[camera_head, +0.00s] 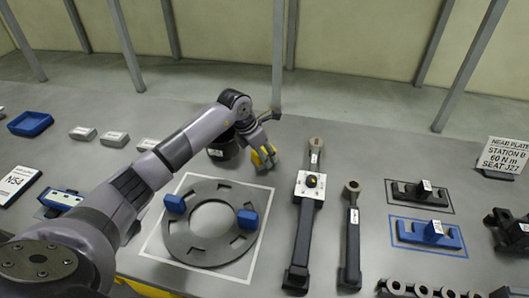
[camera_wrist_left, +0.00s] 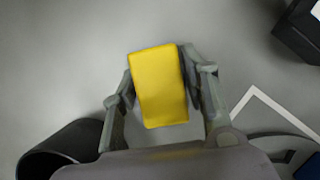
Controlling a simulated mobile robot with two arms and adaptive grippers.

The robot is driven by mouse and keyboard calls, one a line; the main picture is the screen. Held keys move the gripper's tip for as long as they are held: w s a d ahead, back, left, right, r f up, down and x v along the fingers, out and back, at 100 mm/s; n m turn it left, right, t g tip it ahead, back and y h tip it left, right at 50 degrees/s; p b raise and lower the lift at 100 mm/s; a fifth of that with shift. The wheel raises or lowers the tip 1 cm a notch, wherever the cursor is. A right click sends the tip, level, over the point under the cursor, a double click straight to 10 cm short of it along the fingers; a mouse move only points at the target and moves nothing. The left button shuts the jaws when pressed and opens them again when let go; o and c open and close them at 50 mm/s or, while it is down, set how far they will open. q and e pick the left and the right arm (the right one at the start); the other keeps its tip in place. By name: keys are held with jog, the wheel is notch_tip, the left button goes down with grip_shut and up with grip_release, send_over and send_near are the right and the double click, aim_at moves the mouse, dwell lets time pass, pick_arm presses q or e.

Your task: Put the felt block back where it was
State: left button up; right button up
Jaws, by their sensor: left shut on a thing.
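The felt block (camera_wrist_left: 158,85) is yellow and sits between the fingers of my left gripper (camera_wrist_left: 165,85) in the left wrist view. In the head view the yellow block (camera_head: 263,157) shows under my left gripper (camera_head: 262,150), to the right of a dark round cup. My left gripper is shut on the block. I cannot tell whether the block touches the table. My right gripper is in neither view.
The dark cup (camera_head: 222,147) stands close beside the left gripper. A grey slotted ring (camera_head: 190,238) with two blue blocks (camera_head: 247,219) lies in a white outline in front. A long wrench (camera_head: 303,235) lies to the right. Bare table lies behind the gripper.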

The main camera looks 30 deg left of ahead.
pick_arm(q)
jog(key=o, duration=0.6)
jog(key=shift+f, duration=0.1)
jog(key=o, duration=0.5)
jog(key=shift+r, duration=0.25)
jog(key=b+v, duration=0.3)
jog(key=v, duration=0.9)
